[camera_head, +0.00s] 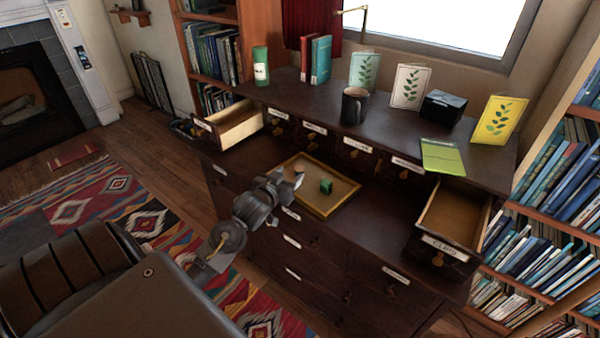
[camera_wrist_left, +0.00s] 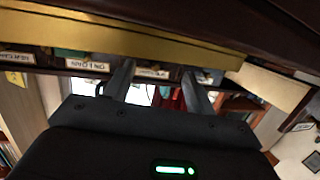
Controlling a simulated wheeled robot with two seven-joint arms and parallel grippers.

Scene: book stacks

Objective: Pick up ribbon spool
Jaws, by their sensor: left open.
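A small green block-like item (camera_head: 326,186), which may be the ribbon spool, sits in a shallow yellow-rimmed tray (camera_head: 318,211) on the dark cabinet. A smaller grey-green piece (camera_head: 299,169) lies further back in the tray. My left gripper (camera_head: 287,179) is open at the tray's left edge, left of the green item and apart from it. In the left wrist view its two fingers (camera_wrist_left: 158,86) are spread with nothing seen between them. The tray's yellow rim (camera_wrist_left: 120,40) crosses the top there. My right gripper is not in view.
Open drawers stick out at the left (camera_head: 240,125) and right (camera_head: 455,215). The raised shelf behind holds a dark mug (camera_head: 354,106), a green can (camera_head: 261,66), cards (camera_head: 410,87) and a black box (camera_head: 443,107). The cabinet top right of the tray is clear.

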